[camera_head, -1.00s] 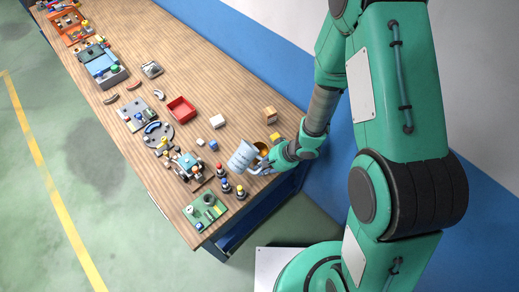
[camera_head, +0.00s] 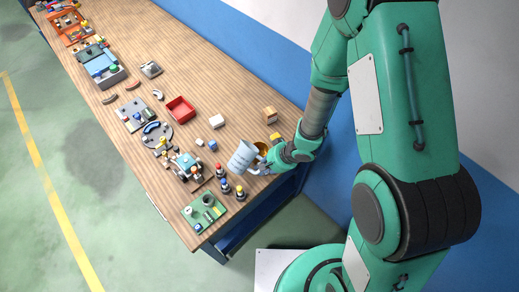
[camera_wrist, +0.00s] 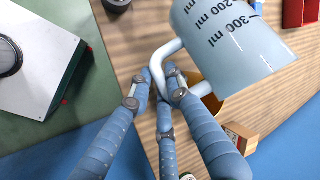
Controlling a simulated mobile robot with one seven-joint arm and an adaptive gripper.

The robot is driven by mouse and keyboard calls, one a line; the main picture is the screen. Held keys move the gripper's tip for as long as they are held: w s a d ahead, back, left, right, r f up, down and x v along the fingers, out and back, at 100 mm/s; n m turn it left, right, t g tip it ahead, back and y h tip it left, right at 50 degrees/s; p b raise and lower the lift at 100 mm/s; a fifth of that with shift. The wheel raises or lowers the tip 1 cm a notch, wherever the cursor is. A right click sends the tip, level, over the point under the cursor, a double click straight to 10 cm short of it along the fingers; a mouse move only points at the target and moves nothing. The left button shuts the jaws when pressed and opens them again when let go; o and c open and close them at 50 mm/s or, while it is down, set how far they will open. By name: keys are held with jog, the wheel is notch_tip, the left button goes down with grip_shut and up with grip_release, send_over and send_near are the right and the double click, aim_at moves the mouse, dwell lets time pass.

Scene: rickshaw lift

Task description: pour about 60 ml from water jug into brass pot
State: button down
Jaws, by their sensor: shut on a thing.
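The water jug (camera_head: 243,157) is pale blue and see-through, with dark ml marks that show in the wrist view (camera_wrist: 232,38). It leans over the near right part of the workbench. My gripper (camera_head: 265,168) is shut on its white handle; the fingers close around the handle in the wrist view (camera_wrist: 160,84). The brass pot (camera_head: 262,148) stands just right of and behind the jug, partly hidden by it and by my gripper. In the wrist view only a brown-gold edge of it (camera_wrist: 207,103) shows below the jug. I cannot make out the water level or any stream.
A wooden block (camera_head: 270,115) stands behind the pot. Small bottles (camera_head: 225,185) and a green board (camera_head: 204,212) lie left and in front of the jug. A white block (camera_head: 217,121), a blue block (camera_head: 213,145) and a red tray (camera_head: 180,109) are farther back.

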aim_at(248, 162)
jog(key=shift+w+f+t+h+b, duration=0.15)
jog(key=shift+f+t+h+b, duration=0.35)
jog(key=shift+b, duration=1.15)
jog(key=t+h+b, duration=0.1)
jog(key=b, duration=0.4)
jog(key=shift+d+r+n, duration=0.1)
jog(key=shift+r+n, duration=0.2)
jog(key=shift+r, duration=0.05)
jog(key=b, duration=0.5)
jog(key=t+h+b, duration=0.1)
jog(key=b, duration=0.4)
jog(key=shift+s+a+f, duration=0.25)
jog(key=shift+a+f, duration=0.05)
jog(key=shift+f, duration=0.1)
jog(key=shift+r+b, duration=0.25)
jog(key=shift+b, duration=0.2)
jog(key=shift+s+a+r+n+t+h+b, duration=0.15)
jog(key=shift+r+n+t+h+b, duration=0.2)
jog(key=shift+b, duration=0.65)
jog(key=shift+s+a+r+h+p, duration=0.1)
jog(key=shift+s+r+h+p, duration=0.2)
jog(key=shift+r+p, duration=0.3)
jog(key=shift+s+a+r+n+t+h+b, duration=0.3)
jog(key=shift+t+h+b, duration=0.35)
jog(key=shift+t, duration=0.3)
